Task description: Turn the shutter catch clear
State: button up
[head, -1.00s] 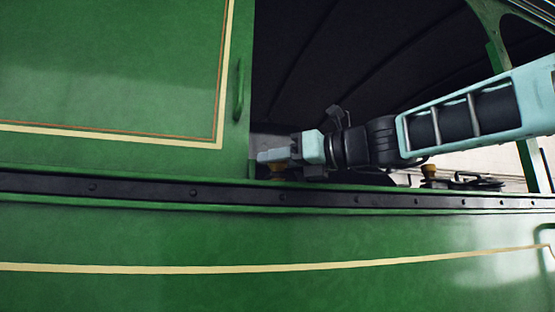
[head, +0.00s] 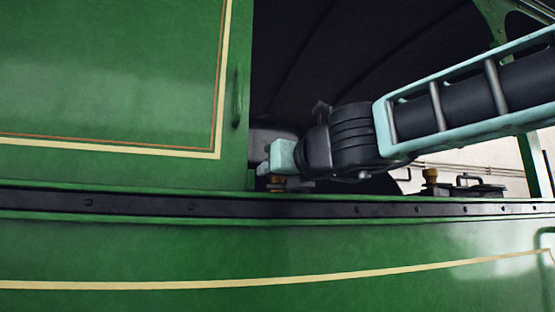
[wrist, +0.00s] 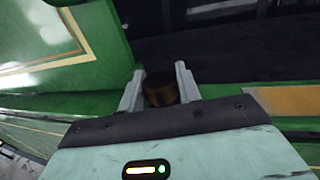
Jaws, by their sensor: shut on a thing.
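The shutter (head: 100,80) is a large green panel with cream and orange lining and a green handle (head: 238,96) near its right edge; it also shows in the wrist view (wrist: 65,40). The catch (head: 277,181), a small brown-brass knob, stands on the sill just right of the shutter's edge. In the wrist view the catch (wrist: 160,90) sits between both fingers of my gripper (wrist: 160,72), which is shut on it. In the head view my gripper (head: 273,166) is partly hidden by its own body, and it covers the knob's upper part.
A dark riveted rail (head: 140,206) runs along the green side below the sill. A second brass knob (head: 430,176) and a black fitting (head: 480,187) stand on the sill to the right. The opening behind my arm is dark and looks clear.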

jog(key=m+h, duration=0.1)
jog(key=t+h+b, duration=0.1)
jog(key=shift+a+f+m+h, duration=0.2)
jog(key=shift+m+h, duration=0.1)
jog(key=shift+m, duration=0.1)
jog(key=m+h+b, duration=0.1)
jog(key=m+h, duration=0.1)
jog(key=h, duration=0.1)
jog(key=m+t+h+b, duration=0.1)
jog(key=h, duration=0.1)
jog(key=shift+m+h, duration=0.4)
jog(key=m+h, duration=0.2)
jog(key=h, duration=0.1)
jog(key=m+h, duration=0.2)
jog(key=h, duration=0.1)
jog(key=shift+r+g, duration=0.15)
jog(key=shift+g, duration=0.25)
jog(key=shift+d+m+g+h+p, duration=0.15)
jog(key=shift+m+g+h+p, duration=0.35)
jog(key=shift+m+h, duration=0.8)
jog(key=shift+h, duration=0.4)
jog(key=o, duration=0.9)
jog(key=shift+d, duration=0.1)
jog(key=shift+o, duration=0.2)
